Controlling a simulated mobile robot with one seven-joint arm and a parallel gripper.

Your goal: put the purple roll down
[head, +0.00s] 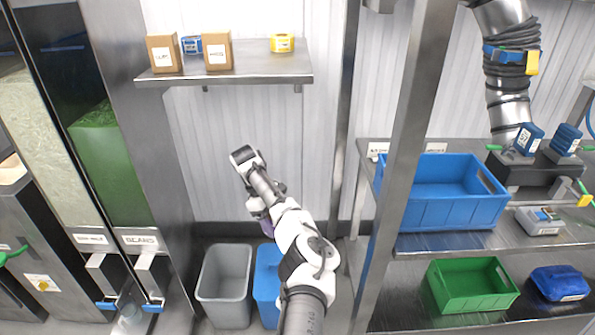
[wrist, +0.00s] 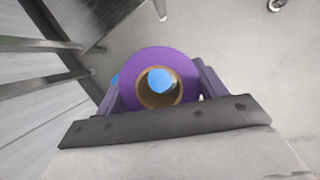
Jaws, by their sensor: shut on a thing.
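The purple roll (wrist: 180,65), a ring with a brown core, is held between the two purple fingers of my gripper (wrist: 160,85) in the wrist view. Its open hole faces the camera, and a blue patch shows through it. In the head view only a small purple patch (head: 266,228) shows behind my arm, above the bins. I cannot tell there whether it is the roll or a finger. My gripper is mostly hidden by the arm in that view.
A wall shelf (head: 240,77) holds two brown boxes (head: 217,51), a yellow roll (head: 283,43) and a blue roll (head: 191,45). A grey bin (head: 225,285) and a blue bin (head: 266,285) stand on the floor. A metal post (head: 405,160) and rack with a blue crate (head: 450,212) stand right.

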